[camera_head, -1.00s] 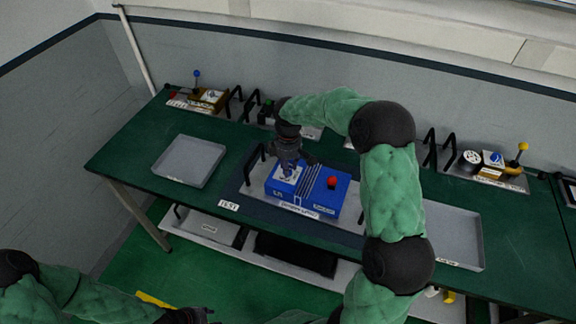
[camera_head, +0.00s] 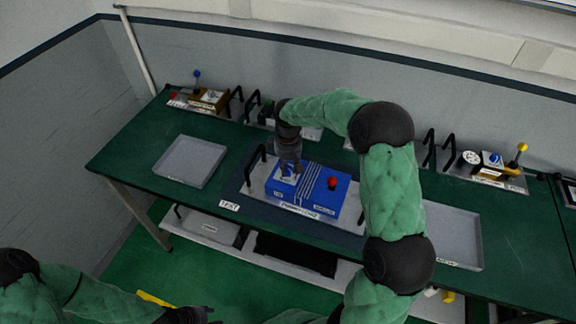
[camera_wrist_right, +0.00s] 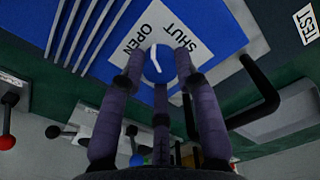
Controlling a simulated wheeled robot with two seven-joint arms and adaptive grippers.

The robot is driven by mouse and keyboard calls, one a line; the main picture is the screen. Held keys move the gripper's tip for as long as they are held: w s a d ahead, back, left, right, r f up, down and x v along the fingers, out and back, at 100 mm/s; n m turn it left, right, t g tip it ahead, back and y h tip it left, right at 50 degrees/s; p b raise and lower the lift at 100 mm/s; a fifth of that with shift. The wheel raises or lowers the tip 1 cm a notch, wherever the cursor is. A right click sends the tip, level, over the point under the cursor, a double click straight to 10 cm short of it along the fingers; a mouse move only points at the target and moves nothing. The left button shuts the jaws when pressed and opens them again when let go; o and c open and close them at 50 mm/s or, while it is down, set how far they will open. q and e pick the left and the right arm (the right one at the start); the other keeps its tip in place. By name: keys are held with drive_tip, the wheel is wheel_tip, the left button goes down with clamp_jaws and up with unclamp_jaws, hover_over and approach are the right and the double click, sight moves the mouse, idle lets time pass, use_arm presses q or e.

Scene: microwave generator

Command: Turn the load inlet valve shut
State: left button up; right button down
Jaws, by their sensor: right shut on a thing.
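The blue unit (camera_head: 325,197) sits on a metal plate on the bench, with a red ball-topped control on its right half. In the right wrist view, its white label (camera_wrist_right: 190,28) reads OPEN and SHUT around a round blue valve knob (camera_wrist_right: 153,72) with a white pointer mark. My right gripper (camera_head: 289,170) points down over the left half of the unit. In the wrist view its fingers (camera_wrist_right: 159,70) are closed around the knob, partly hiding it. My left gripper (camera_head: 202,315) is low at the bottom edge, away from the bench; its opening is unclear.
A grey tray (camera_head: 190,160) lies left of the unit and another (camera_head: 455,236) to the right. Black handles (camera_head: 256,160) stand beside the plate. Other control units, one with a blue-topped lever (camera_head: 197,75) and one with a yellow-topped lever (camera_head: 522,148), line the back.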

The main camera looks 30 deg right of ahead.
drive_tip(key=m, duration=0.6)
drive_tip(key=shift+s+f, duration=0.1)
drive_tip(key=m, duration=0.6)
drive_tip(key=shift+a, duration=0.15)
idle(0.5)
drive_tip(key=c, duration=0.9)
unclamp_jaws()
